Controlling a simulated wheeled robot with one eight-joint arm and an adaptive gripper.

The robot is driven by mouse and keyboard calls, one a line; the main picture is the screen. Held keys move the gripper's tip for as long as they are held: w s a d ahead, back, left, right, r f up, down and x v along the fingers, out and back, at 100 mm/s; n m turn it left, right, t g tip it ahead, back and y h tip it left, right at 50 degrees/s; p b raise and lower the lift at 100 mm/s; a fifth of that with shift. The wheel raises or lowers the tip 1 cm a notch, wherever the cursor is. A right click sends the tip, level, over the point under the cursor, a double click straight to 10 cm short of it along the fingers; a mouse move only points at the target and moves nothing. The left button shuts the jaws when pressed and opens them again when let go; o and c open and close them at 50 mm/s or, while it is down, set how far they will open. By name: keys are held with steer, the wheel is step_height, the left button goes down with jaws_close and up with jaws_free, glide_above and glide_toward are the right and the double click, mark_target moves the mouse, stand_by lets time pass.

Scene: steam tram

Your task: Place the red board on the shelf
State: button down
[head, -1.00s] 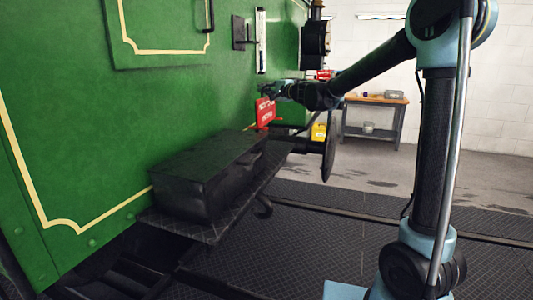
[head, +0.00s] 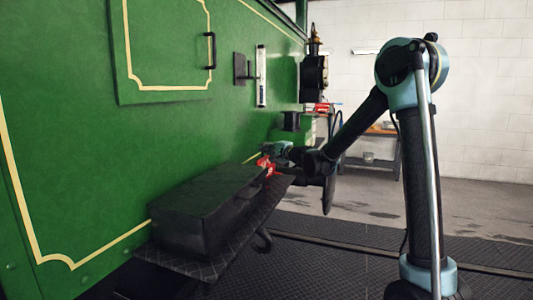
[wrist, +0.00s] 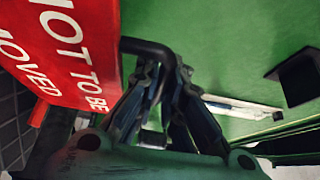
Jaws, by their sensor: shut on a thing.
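The red board (head: 266,165) with white lettering is held beside the green tram side, near the far end of the black box. Only a small part of it shows in the head view. In the wrist view, the red board (wrist: 70,45) fills the upper left, and a bent black bar runs from it into the jaws. My gripper (head: 277,153) is shut on the board by this bar; its fingers (wrist: 158,88) show in the wrist view. A black tread-plate ledge (head: 225,258), probably the shelf, juts from the tram under the box. I cannot tell whether the board touches it.
The long black box (head: 205,212) covers much of the ledge. The green tram side (head: 80,130) stands close on the left, with a black handle (head: 211,50) and a lamp (head: 314,75). A workbench (head: 380,135) is farther back. Floor is free at right.

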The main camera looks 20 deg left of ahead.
steer(key=shift+f, duration=0.5)
steer(key=c, duration=1.7)
jaws_free()
steer(key=shift+s+d, duration=0.1)
steer(key=v, duration=1.1)
steer(key=shift+s+d, duration=0.25)
steer(key=shift+d, duration=0.05)
